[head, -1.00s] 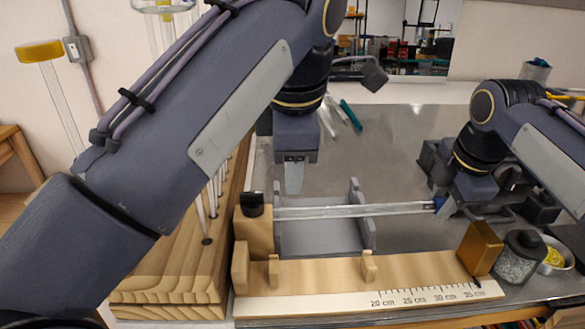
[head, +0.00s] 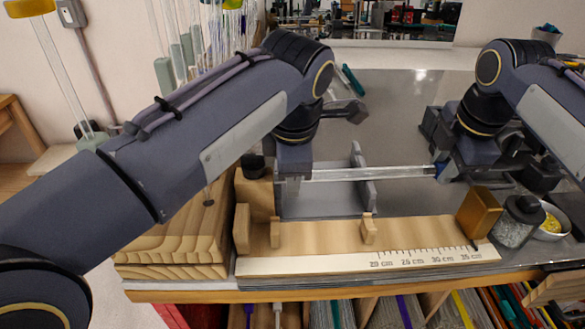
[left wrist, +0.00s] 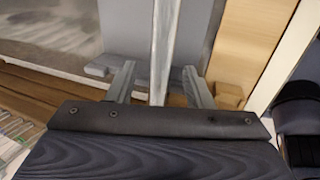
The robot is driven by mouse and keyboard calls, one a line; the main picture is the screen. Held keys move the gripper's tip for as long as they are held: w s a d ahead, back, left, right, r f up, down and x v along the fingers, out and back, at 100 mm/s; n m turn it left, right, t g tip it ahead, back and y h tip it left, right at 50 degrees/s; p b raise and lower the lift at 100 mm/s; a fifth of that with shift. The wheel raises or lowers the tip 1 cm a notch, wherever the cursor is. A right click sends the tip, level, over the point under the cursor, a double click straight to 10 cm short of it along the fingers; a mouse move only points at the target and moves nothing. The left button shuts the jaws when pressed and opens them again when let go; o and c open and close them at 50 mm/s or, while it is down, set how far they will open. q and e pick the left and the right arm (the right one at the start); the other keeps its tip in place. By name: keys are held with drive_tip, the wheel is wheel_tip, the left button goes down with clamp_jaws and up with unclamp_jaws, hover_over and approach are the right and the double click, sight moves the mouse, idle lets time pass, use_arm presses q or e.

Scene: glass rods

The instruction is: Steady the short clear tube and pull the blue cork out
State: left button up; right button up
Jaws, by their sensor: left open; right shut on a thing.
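The short clear tube (head: 385,173) lies level, left to right, across the grey two-walled cradle (head: 318,203). I cannot tell whether it touches the cradle. My right gripper (head: 441,172) is shut on the blue cork (head: 440,167) at the tube's right end; the fingers hide most of the cork. My left gripper (head: 293,182) is open at the tube's left part. In the left wrist view, the tube (left wrist: 163,45) runs between the two parted fingers of the left gripper (left wrist: 158,75), with a gap on either side. The tube's left end is hidden behind the left gripper.
A wooden ruler board (head: 320,238) with small pegs lies in front of the cradle. A wooden block rack (head: 175,250) stands left. A brass block (head: 479,212), a dark-lidded jar (head: 518,222) and a bowl (head: 552,222) stand front right. The metal bench behind is mostly clear.

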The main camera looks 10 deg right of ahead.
use_arm(q)
drive_tip(key=shift+c, duration=0.4)
clamp_jaws()
use_arm(e)
drive_tip(key=shift+s+d, duration=0.2)
drive_tip(key=shift+d, duration=1.55)
